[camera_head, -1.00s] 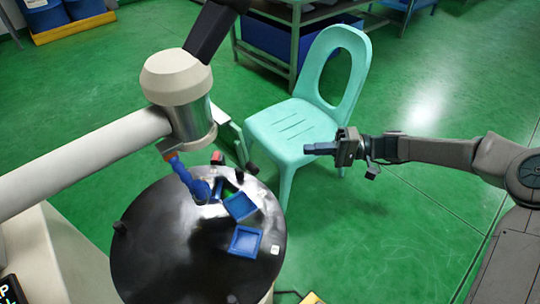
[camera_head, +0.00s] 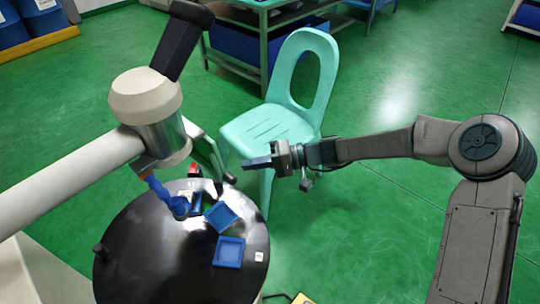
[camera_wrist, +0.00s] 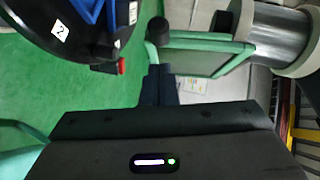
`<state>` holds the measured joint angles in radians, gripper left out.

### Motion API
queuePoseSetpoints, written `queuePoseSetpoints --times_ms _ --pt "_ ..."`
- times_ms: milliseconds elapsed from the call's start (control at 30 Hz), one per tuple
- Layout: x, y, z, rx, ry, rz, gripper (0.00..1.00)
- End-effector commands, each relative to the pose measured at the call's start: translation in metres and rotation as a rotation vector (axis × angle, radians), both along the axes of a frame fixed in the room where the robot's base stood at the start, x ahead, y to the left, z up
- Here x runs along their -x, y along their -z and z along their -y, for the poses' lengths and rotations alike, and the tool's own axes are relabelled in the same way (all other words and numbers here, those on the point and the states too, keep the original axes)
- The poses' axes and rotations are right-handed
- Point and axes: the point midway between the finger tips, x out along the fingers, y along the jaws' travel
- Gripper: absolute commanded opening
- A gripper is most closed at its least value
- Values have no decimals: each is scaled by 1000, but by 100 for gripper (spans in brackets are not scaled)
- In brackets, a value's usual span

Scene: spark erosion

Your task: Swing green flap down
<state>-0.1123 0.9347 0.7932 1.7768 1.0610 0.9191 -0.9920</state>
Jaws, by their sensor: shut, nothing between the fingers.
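The green flap (camera_head: 207,157) is a thin pale-green panel beside the machine head, standing steeply at the far edge of the round black table. A black knob (camera_head: 229,179) sits at its near lower end. In the wrist view the flap (camera_wrist: 205,62) lies ahead of the fingers, with the black knob (camera_wrist: 158,31) at its left end. My gripper (camera_head: 247,163) is shut and empty, a short way right of the flap and apart from it in the head view. Its dark fingers (camera_wrist: 158,84) also show in the wrist view. Whether they touch the flap there is unclear.
The round black table (camera_head: 140,265) carries blue trays (camera_head: 229,251), a red part (camera_head: 194,171) and a blue nozzle (camera_head: 165,193). The cream machine head (camera_head: 146,98) stands close left of the flap. A turquoise chair (camera_head: 270,122) stands behind my gripper. Open green floor lies to the right.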

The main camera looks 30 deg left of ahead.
Motion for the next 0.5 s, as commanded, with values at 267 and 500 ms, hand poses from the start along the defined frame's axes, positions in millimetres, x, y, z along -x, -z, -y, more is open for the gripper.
queuePoseSetpoints --times_ms 267,500 --pt "22 6 -3 0 1 1 0" --pt "23 6 -3 -1 1 1 0"
